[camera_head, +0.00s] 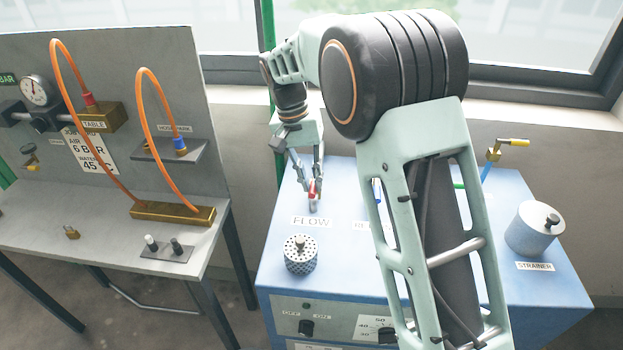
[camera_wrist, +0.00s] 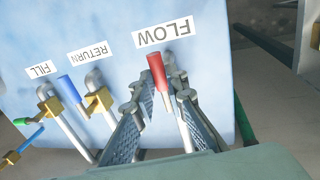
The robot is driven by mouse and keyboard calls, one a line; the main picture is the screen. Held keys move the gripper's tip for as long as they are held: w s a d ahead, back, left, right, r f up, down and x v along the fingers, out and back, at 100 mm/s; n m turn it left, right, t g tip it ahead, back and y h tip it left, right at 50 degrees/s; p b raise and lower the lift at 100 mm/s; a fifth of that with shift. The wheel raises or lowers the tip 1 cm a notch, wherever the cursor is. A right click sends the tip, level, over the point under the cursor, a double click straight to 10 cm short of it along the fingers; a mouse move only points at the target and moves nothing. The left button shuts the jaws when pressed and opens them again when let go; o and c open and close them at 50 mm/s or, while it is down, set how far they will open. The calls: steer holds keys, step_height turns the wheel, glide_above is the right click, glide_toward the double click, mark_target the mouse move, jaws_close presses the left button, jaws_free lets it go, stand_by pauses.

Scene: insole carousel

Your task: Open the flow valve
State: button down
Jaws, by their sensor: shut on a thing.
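The flow valve's red lever (camera_head: 312,188) is on the blue cabinet (camera_head: 280,240), behind the FLOW label (camera_head: 311,222). In the wrist view the red lever (camera_wrist: 157,72) points toward the upside-down FLOW label (camera_wrist: 163,33). My gripper (camera_head: 308,192) has come down over the lever, with a finger on each side of it. In the wrist view my gripper (camera_wrist: 160,97) is shut on the lever. The fingers hide most of the valve body, and the contact itself is hard to see.
The return valve's blue lever (camera_wrist: 69,88) stands left in the wrist view, beside the FILL label (camera_wrist: 40,69). A grey bench (camera_head: 200,262) with orange hoses stands left.

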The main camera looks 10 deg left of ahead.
steer(key=shift+r, duration=0.1)
steer(key=c, duration=1.9)
jaws_free()
steer(key=shift+c, duration=0.2)
step_height(320, 180, up, 12)
steer(key=a, duration=0.2)
steer(key=shift+a, duration=0.2)
